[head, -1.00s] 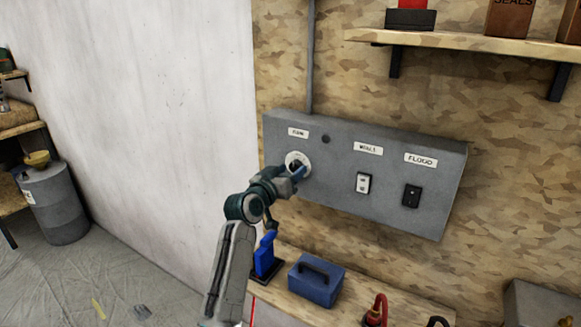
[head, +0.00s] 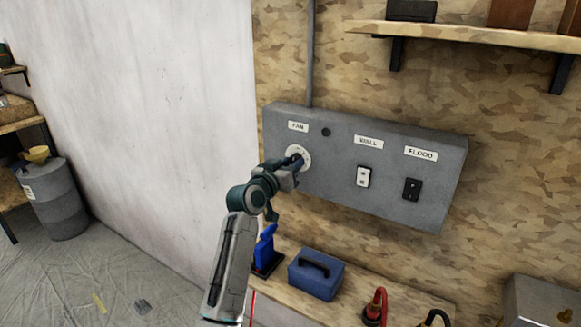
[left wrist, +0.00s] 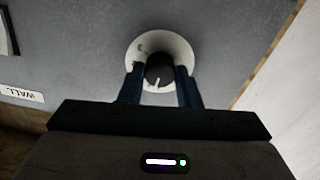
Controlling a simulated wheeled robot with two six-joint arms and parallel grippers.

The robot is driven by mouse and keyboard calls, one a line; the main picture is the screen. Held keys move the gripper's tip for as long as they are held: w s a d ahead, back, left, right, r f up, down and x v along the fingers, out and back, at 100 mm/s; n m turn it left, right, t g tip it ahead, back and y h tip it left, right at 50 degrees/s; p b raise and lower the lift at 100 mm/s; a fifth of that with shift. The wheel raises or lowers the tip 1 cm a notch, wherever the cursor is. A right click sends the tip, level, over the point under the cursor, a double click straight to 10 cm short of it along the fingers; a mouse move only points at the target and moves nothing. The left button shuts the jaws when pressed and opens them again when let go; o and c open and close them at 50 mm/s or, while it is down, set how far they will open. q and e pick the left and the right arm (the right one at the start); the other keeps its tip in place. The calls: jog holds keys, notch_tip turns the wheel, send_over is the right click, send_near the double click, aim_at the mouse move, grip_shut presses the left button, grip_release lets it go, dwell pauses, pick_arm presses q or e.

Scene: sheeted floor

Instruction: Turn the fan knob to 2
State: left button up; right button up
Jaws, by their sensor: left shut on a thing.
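The fan knob (left wrist: 160,71) is a dark round knob with a white pointer line, set on a white dial plate (head: 304,152) below the FAN label (head: 298,126) of a grey wall panel (head: 400,150). My left gripper (head: 294,164) is at the knob; in the left wrist view its two blue fingers (left wrist: 160,82) are shut on the knob from both sides. The pointer line is at the knob's lower edge in that view. The dial's marks are mostly hidden or too small to read. My right gripper is not in view.
A light WALL switch (head: 363,177) and a dark FLOOD switch (head: 412,189) sit on the panel to the right. Below is a wooden bench (head: 345,298) with a blue toolbox (head: 316,274). A shelf (head: 470,35) is above.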

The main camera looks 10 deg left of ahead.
pick_arm(q)
jog(key=shift+f+m+b, duration=0.1)
jog(key=shift+m+b, duration=6.8)
jog(key=shift+m, duration=0.8)
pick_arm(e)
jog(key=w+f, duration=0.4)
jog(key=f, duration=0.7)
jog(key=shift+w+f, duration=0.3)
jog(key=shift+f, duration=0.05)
pick_arm(q)
jog(key=o, duration=1)
